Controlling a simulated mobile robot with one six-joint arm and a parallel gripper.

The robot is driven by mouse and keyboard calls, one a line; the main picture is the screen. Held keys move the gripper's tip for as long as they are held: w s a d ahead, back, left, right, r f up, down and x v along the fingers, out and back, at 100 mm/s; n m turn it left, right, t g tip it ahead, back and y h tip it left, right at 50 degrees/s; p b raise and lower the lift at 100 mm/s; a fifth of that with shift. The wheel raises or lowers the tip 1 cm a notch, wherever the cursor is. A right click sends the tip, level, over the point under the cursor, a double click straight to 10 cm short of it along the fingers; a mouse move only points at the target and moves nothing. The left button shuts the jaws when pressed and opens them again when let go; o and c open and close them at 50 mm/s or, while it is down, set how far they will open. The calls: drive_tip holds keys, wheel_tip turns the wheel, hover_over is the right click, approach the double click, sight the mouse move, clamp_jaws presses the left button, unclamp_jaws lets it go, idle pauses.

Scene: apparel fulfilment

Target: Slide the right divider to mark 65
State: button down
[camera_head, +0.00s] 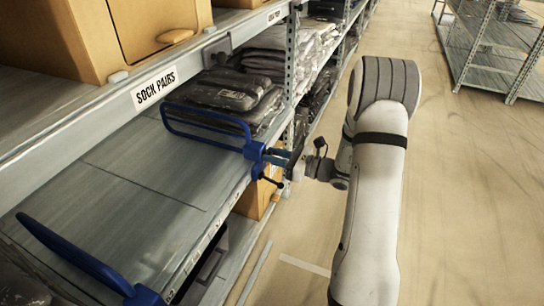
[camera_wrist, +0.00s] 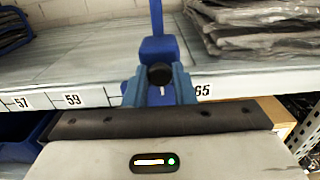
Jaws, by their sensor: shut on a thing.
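The right divider (camera_head: 205,117) is a blue looped frame standing on the grey shelf, with its clamp end at the shelf's front edge. My gripper (camera_head: 279,160) is shut on that clamp end. In the wrist view the divider (camera_wrist: 158,48) rises straight ahead, and the blue fingers of my gripper (camera_wrist: 160,88) close around its dark round knob. The mark 65 (camera_wrist: 202,90) shows on the front strip just right of the fingers. Marks 57 (camera_wrist: 21,103) and 59 (camera_wrist: 72,100) show to the left. The strip directly behind the fingers is hidden.
Another blue divider (camera_head: 80,262) stands at the near left. Bare shelf (camera_head: 130,190) lies between the two. Stacked bagged dark garments (camera_head: 230,92) lie close beyond the right divider. A shelf with cardboard boxes and a SOCK PAIRS label (camera_head: 155,87) hangs above.

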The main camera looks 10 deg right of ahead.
drive_tip(key=shift+w+d+r+p, duration=0.1)
drive_tip(key=shift+w+d+p, duration=0.35)
drive_tip(key=shift+w+d, duration=0.3)
drive_tip(key=c, duration=1.2)
unclamp_jaws()
drive_tip(key=shift+w+a, duration=0.1)
drive_tip(key=shift+w, duration=0.05)
drive_tip(key=p+v, duration=0.2)
drive_tip(key=v, duration=0.6)
drive_tip(key=shift+a, duration=0.15)
